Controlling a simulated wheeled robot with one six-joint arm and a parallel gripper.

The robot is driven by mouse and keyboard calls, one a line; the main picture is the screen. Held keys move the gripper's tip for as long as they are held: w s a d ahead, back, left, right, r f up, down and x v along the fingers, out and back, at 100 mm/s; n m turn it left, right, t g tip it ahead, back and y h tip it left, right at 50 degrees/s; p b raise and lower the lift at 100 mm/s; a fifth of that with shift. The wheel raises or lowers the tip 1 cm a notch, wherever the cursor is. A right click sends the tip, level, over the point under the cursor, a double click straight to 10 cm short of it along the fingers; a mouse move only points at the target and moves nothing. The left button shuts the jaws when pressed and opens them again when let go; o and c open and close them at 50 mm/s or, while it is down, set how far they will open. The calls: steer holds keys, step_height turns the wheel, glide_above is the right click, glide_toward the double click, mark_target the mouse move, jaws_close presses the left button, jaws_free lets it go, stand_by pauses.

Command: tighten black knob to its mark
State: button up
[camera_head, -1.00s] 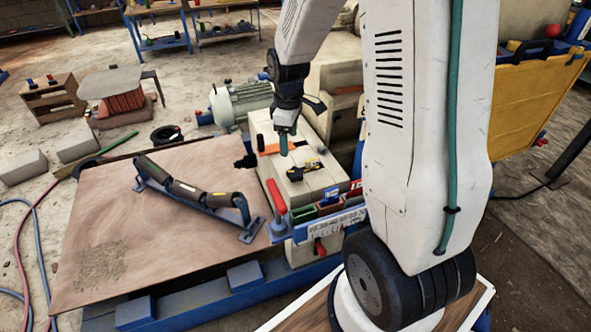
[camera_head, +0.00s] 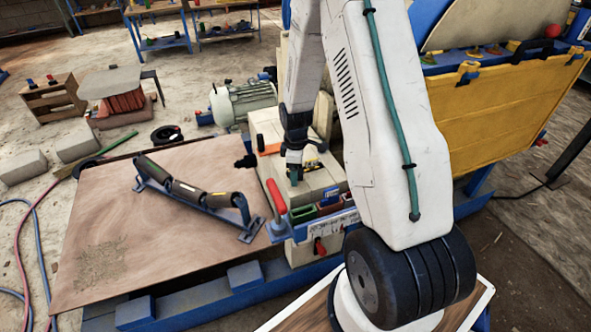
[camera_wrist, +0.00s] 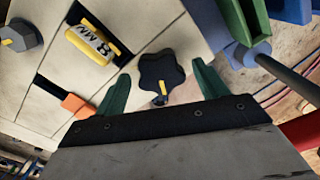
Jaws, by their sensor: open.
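The black knob (camera_wrist: 160,77) is a lobed star knob with a yellow pointer line, on a cream panel in the wrist view. My gripper (camera_wrist: 163,88) is open, with one green finger on either side of the knob. I cannot tell whether the fingers touch it. In the head view my gripper (camera_head: 294,174) is low over the cream machine top (camera_head: 322,182), and the knob is hidden behind it. The mark for the knob cannot be made out.
A grey hex knob (camera_wrist: 20,36) with a yellow line and an orange block (camera_wrist: 75,103) are on the same panel. A red-handled lever (camera_head: 277,197) and coloured bins (camera_head: 329,206) stand at the machine's front. A roller frame (camera_head: 193,194) lies on the brown sheet (camera_head: 130,230) to the left.

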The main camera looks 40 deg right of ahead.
steer(key=c, duration=1)
steer(key=shift+m, duration=0.4)
steer(key=m, duration=0.3)
steer(key=shift+m, duration=0.3)
steer(key=m, duration=0.4)
steer(key=shift+m, duration=0.3)
steer(key=m, duration=0.4)
steer(key=shift+m, duration=0.3)
steer(key=m, duration=0.4)
steer(key=shift+w+m, duration=0.1)
steer(key=shift+m, duration=0.2)
